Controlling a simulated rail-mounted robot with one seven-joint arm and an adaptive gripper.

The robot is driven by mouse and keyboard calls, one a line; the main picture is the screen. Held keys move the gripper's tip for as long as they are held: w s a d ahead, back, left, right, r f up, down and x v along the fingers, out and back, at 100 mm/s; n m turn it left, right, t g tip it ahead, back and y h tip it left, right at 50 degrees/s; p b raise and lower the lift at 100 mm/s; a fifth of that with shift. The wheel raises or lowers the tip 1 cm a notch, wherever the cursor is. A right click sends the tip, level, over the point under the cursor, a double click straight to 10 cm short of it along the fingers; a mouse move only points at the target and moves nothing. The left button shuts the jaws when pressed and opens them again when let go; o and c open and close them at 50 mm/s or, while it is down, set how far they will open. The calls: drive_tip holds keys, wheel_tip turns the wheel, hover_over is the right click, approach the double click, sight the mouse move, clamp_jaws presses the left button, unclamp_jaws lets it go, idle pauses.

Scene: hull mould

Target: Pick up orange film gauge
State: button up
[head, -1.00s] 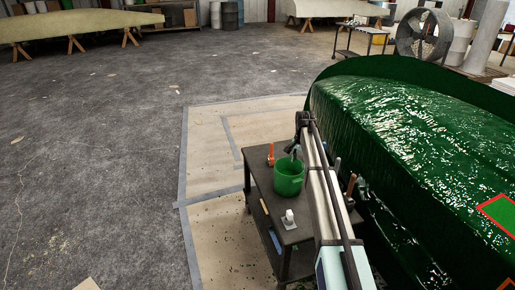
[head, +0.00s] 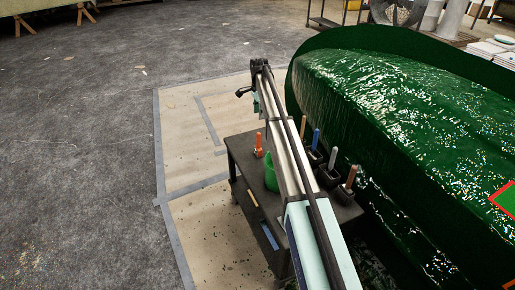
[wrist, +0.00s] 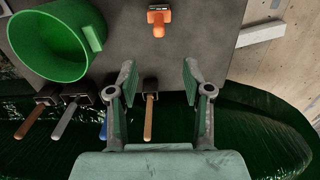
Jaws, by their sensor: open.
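The orange film gauge (head: 258,145) stands upright near the left edge of the dark cart top in the head view. In the wrist view the gauge (wrist: 158,22) shows at the top centre, with an orange handle and a dark and pale end. My gripper (wrist: 160,78) is open and empty in the wrist view. Its two fingers are apart, and the gauge lies beyond the fingertips, roughly in line with the space between them. Nothing is between the fingers except a tan-handled tool seen below. In the head view my arm hides part of the cart top.
A green bucket (wrist: 90,38) stands on the cart (wrist: 205,25), left of the gauge in the wrist view. Several handled tools in dark holders, including a blue one (head: 316,140), line the side by the large glossy green hull mould (head: 400,120). Open floor lies left of the cart.

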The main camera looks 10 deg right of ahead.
drive_tip(key=p, duration=0.2)
approach(259, 147)
drive_tip(key=shift+w+f, duration=0.3)
drive_tip(key=shift+w, duration=0.4)
drive_tip(key=shift+s+f+p, duration=0.2)
drive_tip(key=shift+f+p, duration=0.45)
drive_tip(key=shift+f, duration=1.95)
clamp_jaws()
